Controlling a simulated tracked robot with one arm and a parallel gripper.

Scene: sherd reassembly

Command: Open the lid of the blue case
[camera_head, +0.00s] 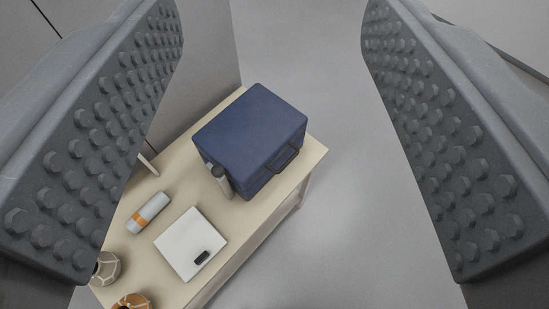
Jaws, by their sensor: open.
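The blue case (249,128) stands on a pale wooden table, with its lid shut. A dark handle (285,158) shows on its front right side. My gripper (272,125) is open, with its two studded grey fingers wide apart at the left and right of the picture. Nothing is between the fingers up close. The case lies farther off, seen from above through the gap, and the fingers do not touch it.
A dark-topped bottle (221,180) stands beside the case. A grey wall is behind; clear floor (345,220) lies right.

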